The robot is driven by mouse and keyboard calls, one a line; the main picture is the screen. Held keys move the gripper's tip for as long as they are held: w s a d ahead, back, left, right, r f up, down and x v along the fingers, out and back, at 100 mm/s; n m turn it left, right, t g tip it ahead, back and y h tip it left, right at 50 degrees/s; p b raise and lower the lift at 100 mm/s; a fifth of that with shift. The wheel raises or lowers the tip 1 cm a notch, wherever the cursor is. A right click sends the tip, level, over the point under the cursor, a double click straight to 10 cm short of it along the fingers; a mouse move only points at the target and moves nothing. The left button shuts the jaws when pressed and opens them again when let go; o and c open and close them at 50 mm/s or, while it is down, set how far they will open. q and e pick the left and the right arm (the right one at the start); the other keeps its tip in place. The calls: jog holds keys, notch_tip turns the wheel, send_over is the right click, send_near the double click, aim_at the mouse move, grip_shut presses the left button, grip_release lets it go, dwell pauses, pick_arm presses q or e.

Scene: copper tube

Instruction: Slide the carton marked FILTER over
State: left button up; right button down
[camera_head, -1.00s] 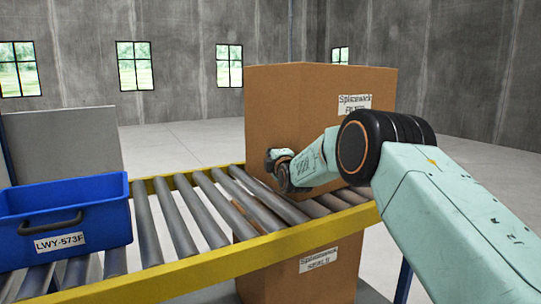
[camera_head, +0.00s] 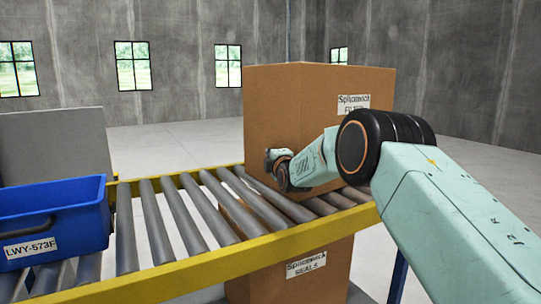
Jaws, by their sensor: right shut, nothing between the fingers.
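The tall brown carton (camera_head: 300,112) stands upright on the roller conveyor. Its white label (camera_head: 353,104) reads Splicewick, with a partly covered second line that looks like FILTER. My right arm comes in from the right and crosses in front of the carton. My right gripper (camera_head: 272,158) is shut and empty, at the carton's near face low on the left; it looks to be against it, but the fingertips are small and partly hidden. The arm hides the carton's lower right part. My left gripper is not in view.
The conveyor has grey rollers (camera_head: 158,225) and a yellow rail (camera_head: 215,261). A blue bin (camera_head: 52,218) marked LWY-573F sits at its left, with a grey panel (camera_head: 55,145) behind. Another carton (camera_head: 327,273), marked SEALS, is below the conveyor. Rollers between bin and carton are clear.

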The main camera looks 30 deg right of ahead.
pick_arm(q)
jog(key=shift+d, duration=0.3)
pick_arm(e)
jog(key=shift+s+d+f, duration=0.1)
jog(key=shift+d, duration=0.35)
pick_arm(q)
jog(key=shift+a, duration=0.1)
pick_arm(e)
jog(key=shift+a, duration=0.3)
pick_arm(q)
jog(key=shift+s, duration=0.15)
pick_arm(e)
jog(key=shift+s+d, duration=0.1)
jog(key=shift+d, duration=0.1)
